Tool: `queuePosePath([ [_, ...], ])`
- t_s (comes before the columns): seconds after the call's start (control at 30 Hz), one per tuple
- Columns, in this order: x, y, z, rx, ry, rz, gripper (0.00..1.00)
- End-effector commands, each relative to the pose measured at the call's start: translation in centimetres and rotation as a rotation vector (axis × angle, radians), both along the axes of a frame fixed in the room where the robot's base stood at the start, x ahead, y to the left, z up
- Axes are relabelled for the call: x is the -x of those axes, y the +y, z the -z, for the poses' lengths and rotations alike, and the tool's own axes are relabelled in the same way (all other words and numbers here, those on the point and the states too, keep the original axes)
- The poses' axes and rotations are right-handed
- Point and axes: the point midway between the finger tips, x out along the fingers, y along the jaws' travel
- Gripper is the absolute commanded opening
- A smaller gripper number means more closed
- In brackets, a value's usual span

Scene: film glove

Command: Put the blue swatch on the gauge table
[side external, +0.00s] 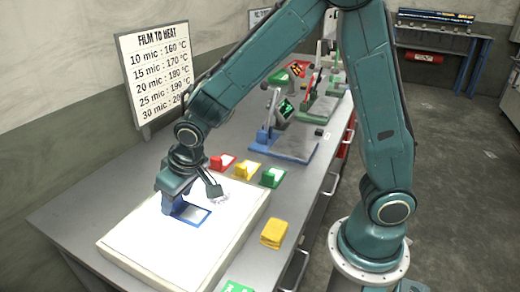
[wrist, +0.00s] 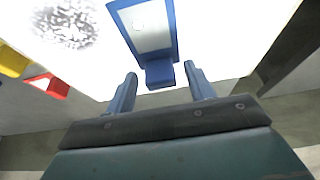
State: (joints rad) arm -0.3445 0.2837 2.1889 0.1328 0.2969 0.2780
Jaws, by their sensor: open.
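The blue swatch (side external: 191,215) is a blue frame around a pale grey film. It appears to lie flat on the broad white slab (side external: 143,246), which may be the gauge table; I cannot tell for sure. In the wrist view the swatch (wrist: 150,28) has a blue tab (wrist: 160,74) pointing at my gripper (wrist: 160,70). My gripper is open, with one finger on each side of the tab's end and gaps visible. In the side view my gripper (side external: 170,203) is low over the slab at the swatch's left end.
A grey speckled patch (wrist: 68,25) shows on the slab beside the swatch. Red (side external: 221,161), yellow (side external: 246,170) and green (side external: 272,177) pieces lie behind the slab. A yellow stack (side external: 274,233) is at its right. A blue-based device (side external: 285,146) stands farther back.

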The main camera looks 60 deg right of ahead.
Motion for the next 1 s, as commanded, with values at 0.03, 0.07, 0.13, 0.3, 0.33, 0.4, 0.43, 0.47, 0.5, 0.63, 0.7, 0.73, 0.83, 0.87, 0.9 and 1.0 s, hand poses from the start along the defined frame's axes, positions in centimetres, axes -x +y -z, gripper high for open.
queuePosePath([
  [0.03,0.1,0.0,-0.4,-0.001,-0.002,0.0,0.54],
  [0.07,0.2,0.0,-0.6,-0.001,-0.003,0.0,0.54],
  [0.13,0.4,0.0,-1.2,-0.001,-0.003,-0.001,0.54],
  [0.3,1.1,0.0,-3.0,-0.001,-0.005,-0.002,0.54],
  [0.33,1.3,0.0,-3.4,-0.001,-0.004,-0.002,0.54],
  [0.4,1.7,0.0,-4.2,-0.001,-0.005,-0.002,0.54],
  [0.43,1.8,0.0,-4.6,-0.001,-0.004,-0.002,0.54],
  [0.47,2.0,0.0,-5.0,-0.001,-0.005,-0.002,0.54],
  [0.5,2.2,0.0,-5.5,-0.002,-0.005,-0.001,0.54],
  [0.63,2.9,0.1,-7.2,-0.002,-0.005,-0.002,0.54],
  [0.7,3.2,0.1,-8.0,-0.001,-0.005,-0.002,0.54],
  [0.73,3.4,0.0,-8.3,-0.001,-0.004,-0.002,0.54],
  [0.83,3.8,0.0,-9.3,-0.001,-0.003,0.0,0.54],
  [0.87,3.9,0.0,-9.6,-0.001,-0.003,0.0,0.54],
  [0.9,4.0,0.0,-9.9,-0.001,-0.004,0.0,0.54],
  [1.0,4.2,0.0,-10.4,-0.001,-0.002,0.0,0.54],
])
